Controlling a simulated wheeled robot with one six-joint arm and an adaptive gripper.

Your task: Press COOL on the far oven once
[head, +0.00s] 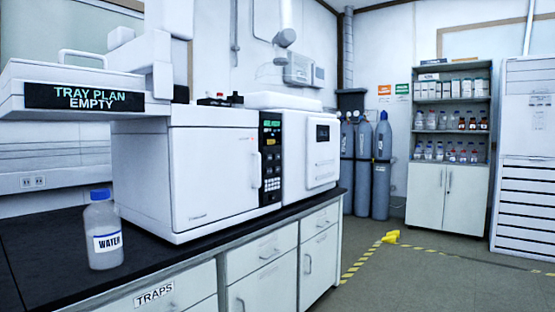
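Two white oven units stand side by side on the black bench. The near oven (213,177) has a closed door and a dark control panel (271,160) at its right, with a green display and small keys. The far oven (305,170) stands behind it to the right, with a small dark display (322,132) on its front. No key marked COOL is legible on either unit. My gripper is not in view.
A capped WATER bottle (103,230) stands at the bench's front left. Drawers and cupboards line the bench front. Gas cylinders (382,170) and a shelf cabinet (446,190) stand behind; floor (430,275) at right is mostly clear.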

